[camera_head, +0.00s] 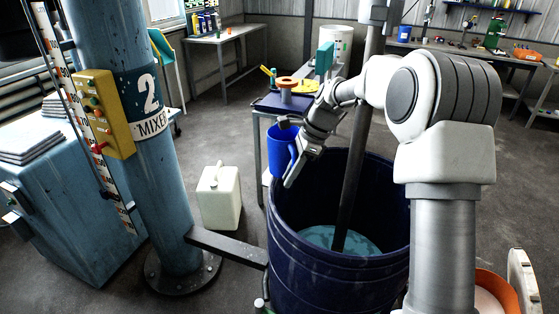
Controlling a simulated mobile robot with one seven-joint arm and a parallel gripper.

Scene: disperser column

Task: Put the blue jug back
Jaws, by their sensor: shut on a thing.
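The blue jug (280,150) is upright beside the left rim of the dark blue drum (335,270), in front of the small cart. My gripper (295,153) is at the jug's right side, shut on it; the fingers partly cover that side, and the exact contact is hard to see. The jug's lower part is hidden behind the drum rim. I cannot tell whether its base touches anything.
The small cart (268,104) behind the jug bears an orange-topped item (287,85) and tools. A mixer shaft (350,180) stands in the drum, which holds teal liquid (335,240). A white canister (219,196) and the blue mixer column (150,200) stand left.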

